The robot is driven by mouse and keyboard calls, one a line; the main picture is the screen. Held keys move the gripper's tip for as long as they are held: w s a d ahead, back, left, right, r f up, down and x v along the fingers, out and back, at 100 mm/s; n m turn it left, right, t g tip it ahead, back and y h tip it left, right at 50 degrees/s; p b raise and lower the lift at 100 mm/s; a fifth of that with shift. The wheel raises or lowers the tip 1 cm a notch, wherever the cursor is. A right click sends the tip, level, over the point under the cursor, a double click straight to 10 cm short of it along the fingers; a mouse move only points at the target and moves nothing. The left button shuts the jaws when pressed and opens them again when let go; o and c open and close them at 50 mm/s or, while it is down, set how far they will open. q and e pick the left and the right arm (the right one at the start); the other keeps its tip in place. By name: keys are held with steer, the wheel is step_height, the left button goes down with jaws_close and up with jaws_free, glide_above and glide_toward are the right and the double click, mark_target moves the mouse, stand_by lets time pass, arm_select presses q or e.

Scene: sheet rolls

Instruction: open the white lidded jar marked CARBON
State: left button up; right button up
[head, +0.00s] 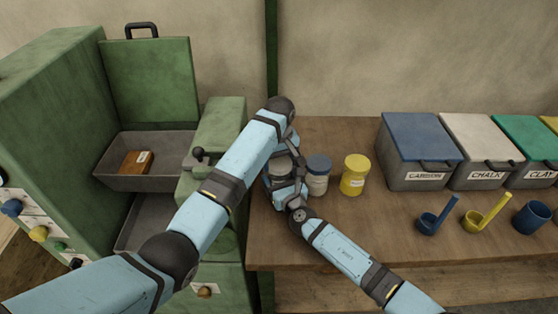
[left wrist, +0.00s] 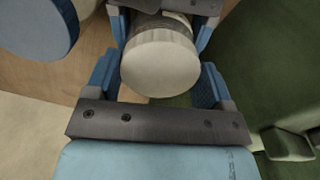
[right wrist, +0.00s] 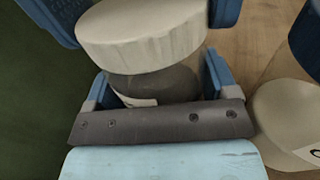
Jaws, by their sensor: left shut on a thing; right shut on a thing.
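The white-lidded jar (head: 278,163) stands on the bench beside the green cabinet, mostly hidden by my grippers in the head view. Its ribbed white lid shows in the left wrist view (left wrist: 160,68) and in the right wrist view (right wrist: 142,32), seated on a clear body with dark contents. Only a label edge shows; its word cannot be read. My left gripper (left wrist: 157,78) comes down from above with its fingers at both sides of the lid. My right gripper (right wrist: 158,82) is shut around the jar's body from the front, below the lid.
A blue-lidded jar (head: 318,176) stands close on the right, then a yellow-lidded jar (head: 355,176). Lidded bins (head: 420,178) line the bench farther right, with scoops (head: 428,222) before them. The green cabinet (head: 218,135) rises close on the left. The bench's front middle is clear.

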mark_target(279, 162)
arm_select(q)
steer(key=shift+n, duration=0.4)
steer(key=shift+r, duration=0.15)
steer(key=shift+r, duration=1)
steer(key=shift+r, duration=2)
arm_select(e)
steer(key=o, duration=1.6)
steer(key=shift+o, duration=0.2)
